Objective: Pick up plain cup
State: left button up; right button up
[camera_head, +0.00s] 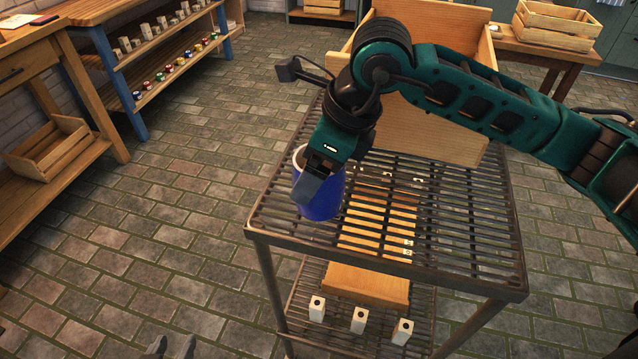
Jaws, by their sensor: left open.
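A plain blue cup (336,203) with a pale rim shows over the left part of the slatted metal rack (466,262). My right arm comes in from the right, and its gripper (315,188) points down at the cup. One grey finger overlaps the cup's near side; the other finger is hidden, so I cannot tell whether it grips the cup. I also cannot tell whether the cup rests on the slats. My left gripper (170,347) shows only its two grey fingertips at the bottom edge, apart and empty, above the floor.
A wooden crate (425,130) stands at the rack's back. Small white blocks (359,320) and a wooden board (365,284) are on the rack's lower shelf. Shelves with small cups (170,70) stand at the upper left. The brick floor (150,230) left of the rack is clear.

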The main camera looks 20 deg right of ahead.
jog(key=c, duration=0.6)
